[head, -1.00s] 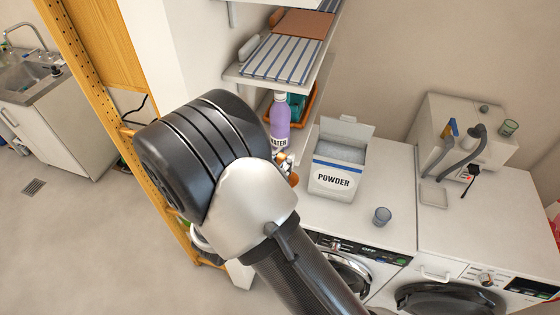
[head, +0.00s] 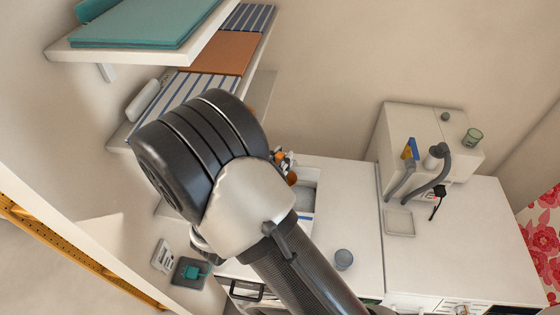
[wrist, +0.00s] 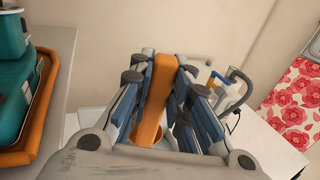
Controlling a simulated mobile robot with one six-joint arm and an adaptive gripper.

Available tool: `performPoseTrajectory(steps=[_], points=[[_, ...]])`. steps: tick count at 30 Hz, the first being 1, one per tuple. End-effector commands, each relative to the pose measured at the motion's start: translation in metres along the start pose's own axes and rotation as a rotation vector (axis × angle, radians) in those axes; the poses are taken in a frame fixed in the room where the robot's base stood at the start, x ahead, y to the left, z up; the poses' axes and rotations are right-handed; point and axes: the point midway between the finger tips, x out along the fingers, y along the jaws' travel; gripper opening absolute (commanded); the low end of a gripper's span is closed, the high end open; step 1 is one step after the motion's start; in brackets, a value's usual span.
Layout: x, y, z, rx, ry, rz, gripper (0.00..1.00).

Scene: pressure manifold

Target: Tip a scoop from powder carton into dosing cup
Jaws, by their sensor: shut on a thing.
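In the head view my gripper (head: 283,160) is mostly behind my arm, at the carton's back left in the picture. The white powder carton (head: 306,225) stands open on the white top, partly hidden by my arm, with pale powder (head: 305,196) inside. The small grey dosing cup (head: 343,259) stands upright to the right of the carton, apart from it.
Wall shelves with striped cloth (head: 185,100) and a teal folded item (head: 145,25) rise at the left. A white box (head: 410,125) with grey hoses stands at the back right. An orange tray (wrist: 40,120) is left in the wrist view.

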Motion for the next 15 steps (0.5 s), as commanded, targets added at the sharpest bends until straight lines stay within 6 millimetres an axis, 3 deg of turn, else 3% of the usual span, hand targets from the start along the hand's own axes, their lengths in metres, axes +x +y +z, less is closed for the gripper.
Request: performPoseTrajectory(steps=[15], points=[[0.0, 0.0, -0.015, 0.0, 0.0, 0.001, 0.0]])
